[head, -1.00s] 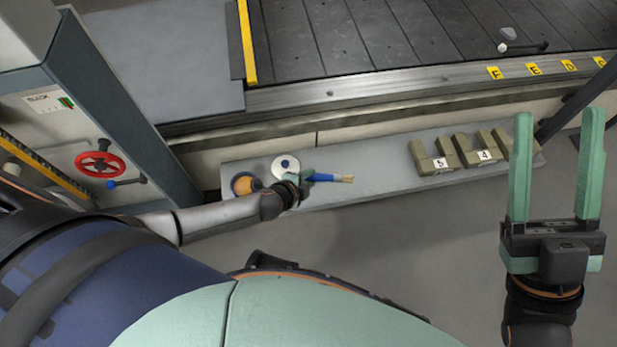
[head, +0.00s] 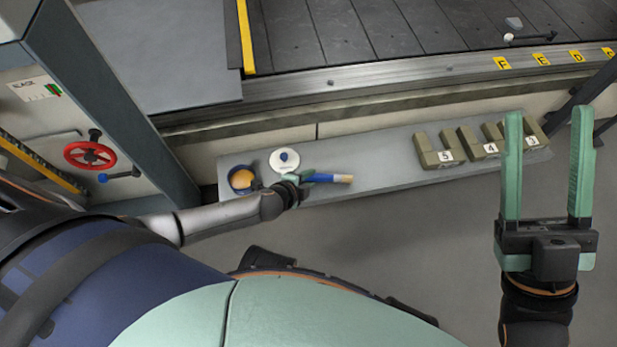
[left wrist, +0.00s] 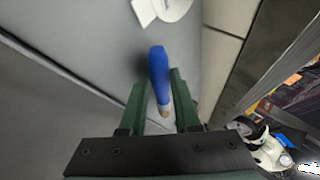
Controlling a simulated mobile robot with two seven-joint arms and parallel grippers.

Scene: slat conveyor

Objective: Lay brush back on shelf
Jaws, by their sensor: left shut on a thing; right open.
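The brush (head: 325,178) has a blue handle and a pale bristle end pointing right in the head view. My left gripper (head: 303,177) is shut on it. In the left wrist view, the blue brush (left wrist: 159,72) lies between the green fingers of my left gripper (left wrist: 159,95). The shelf (head: 385,165) is a long grey ledge; the brush overlaps its front part in the head view, and I cannot tell whether it touches. My right gripper (head: 545,165) is open and empty, at the right, in front of the shelf.
A white disc with a blue knob (head: 285,161) and a blue-rimmed pot with orange contents (head: 242,179) are by my left gripper. Several numbered notched blocks (head: 438,150) stand at the shelf's right end. The shelf's middle is clear. A slat conveyor (head: 420,40) runs behind.

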